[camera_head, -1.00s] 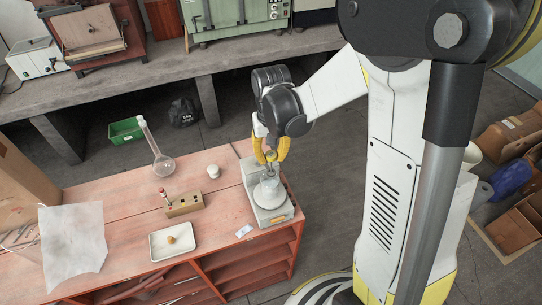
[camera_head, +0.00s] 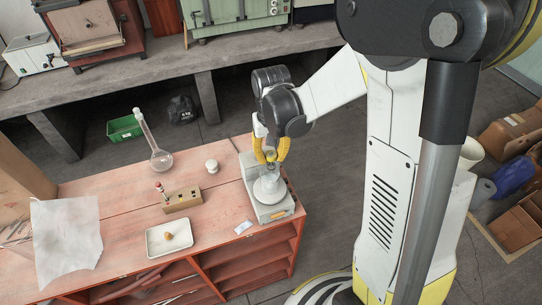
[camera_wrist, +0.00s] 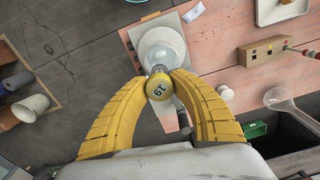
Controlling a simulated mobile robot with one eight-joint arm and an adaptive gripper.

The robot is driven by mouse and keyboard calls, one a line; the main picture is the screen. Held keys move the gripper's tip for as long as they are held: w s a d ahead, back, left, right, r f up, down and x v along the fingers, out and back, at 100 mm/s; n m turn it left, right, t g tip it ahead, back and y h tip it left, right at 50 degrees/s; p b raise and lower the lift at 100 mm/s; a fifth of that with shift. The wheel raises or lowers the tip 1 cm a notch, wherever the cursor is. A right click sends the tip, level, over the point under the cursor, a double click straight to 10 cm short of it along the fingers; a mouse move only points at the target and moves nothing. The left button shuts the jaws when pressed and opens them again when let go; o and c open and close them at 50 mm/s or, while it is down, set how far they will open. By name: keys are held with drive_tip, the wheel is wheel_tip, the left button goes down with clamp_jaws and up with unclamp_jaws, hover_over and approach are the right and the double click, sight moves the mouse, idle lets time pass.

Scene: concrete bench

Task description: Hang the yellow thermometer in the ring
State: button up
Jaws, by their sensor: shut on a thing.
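My gripper (camera_wrist: 158,88) is shut on the yellow thermometer (camera_wrist: 158,86), whose round yellow top bears the number 19. In the head view my gripper (camera_head: 270,160) is just above a clear glass vessel (camera_head: 269,188) on a grey hot plate (camera_head: 272,213). The wrist view shows the thermometer's top between the fingertips, over the mouth of the vessel (camera_wrist: 163,45). The thermometer's lower part is hidden below its top. I cannot make out the ring clearly or tell whether the thermometer is inside it.
A wooden block (camera_head: 183,201) holds a red-topped stick. A long-necked flask (camera_head: 161,161), a small white jar (camera_head: 212,166), a white tray (camera_head: 169,246) with a yellowish lump and a small card (camera_head: 243,227) stand or lie left of the hot plate. The pink bench's right edge is close.

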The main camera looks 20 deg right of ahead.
sight(271, 164)
drive_tip(key=shift+f+b, duration=1.4)
drive_tip(key=shift+f, duration=0.25)
drive_tip(key=o, duration=1.4)
drive_tip(key=shift+r, duration=0.1)
drive_tip(key=shift+r+p, duration=2.35)
drive_tip(key=shift+r, duration=1.15)
drive_tip(key=shift+f+b, duration=0.1)
drive_tip(key=shift+b, duration=0.2)
